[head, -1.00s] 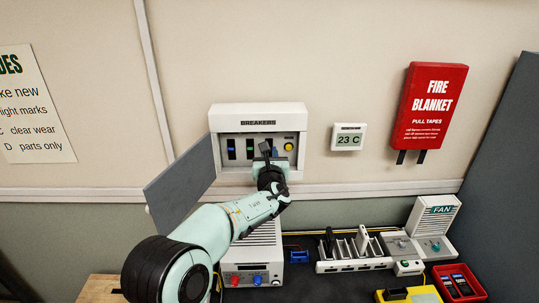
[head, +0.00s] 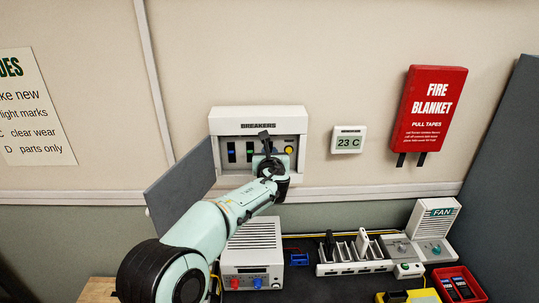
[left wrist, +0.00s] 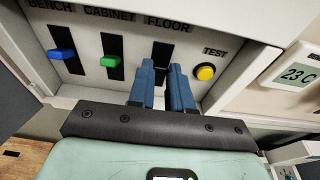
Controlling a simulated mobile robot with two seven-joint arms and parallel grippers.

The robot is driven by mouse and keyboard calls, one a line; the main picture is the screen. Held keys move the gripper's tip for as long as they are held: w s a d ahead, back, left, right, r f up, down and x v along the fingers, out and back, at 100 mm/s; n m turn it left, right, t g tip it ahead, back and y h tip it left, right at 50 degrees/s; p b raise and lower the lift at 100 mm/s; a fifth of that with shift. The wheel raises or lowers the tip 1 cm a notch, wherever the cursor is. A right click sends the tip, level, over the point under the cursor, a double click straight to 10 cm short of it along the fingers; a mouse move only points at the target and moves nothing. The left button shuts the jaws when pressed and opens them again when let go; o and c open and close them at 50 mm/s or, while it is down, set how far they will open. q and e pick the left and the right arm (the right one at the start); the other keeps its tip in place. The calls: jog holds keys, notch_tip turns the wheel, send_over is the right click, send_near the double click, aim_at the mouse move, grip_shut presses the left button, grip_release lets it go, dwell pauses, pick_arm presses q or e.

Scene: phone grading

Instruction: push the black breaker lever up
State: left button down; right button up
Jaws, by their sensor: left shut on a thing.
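The breaker box (head: 258,111) is on the wall, its grey door (head: 182,188) swung open to the left. In the left wrist view, a blue lever (left wrist: 62,54), a green lever (left wrist: 110,61) and a yellow TEST button (left wrist: 205,72) show in its panel. The FLOOR slot (left wrist: 161,52) is black. My left gripper (head: 265,136) is at this slot, its two blue fingers (left wrist: 165,75) on either side of the black lever and shut on it. The fingers hide most of the lever, so its exact position is hard to tell. My right gripper is not in view.
The open door stands close to the left of my arm. A thermostat (head: 348,140) and a red fire blanket box (head: 430,108) hang to the right. Below are a power supply (head: 252,258), a slotted rack (head: 355,266), a fan unit (head: 433,222) and a red tray (head: 438,273).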

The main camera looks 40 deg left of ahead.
pick_arm(q)
jog(key=c, duration=1)
grip_release()
jog(key=shift+c, duration=0.2)
jog(key=b+v, duration=0.3)
jog(key=v, duration=1)
jog(key=shift+s+d, duration=0.15)
jog(key=shift+d, duration=0.05)
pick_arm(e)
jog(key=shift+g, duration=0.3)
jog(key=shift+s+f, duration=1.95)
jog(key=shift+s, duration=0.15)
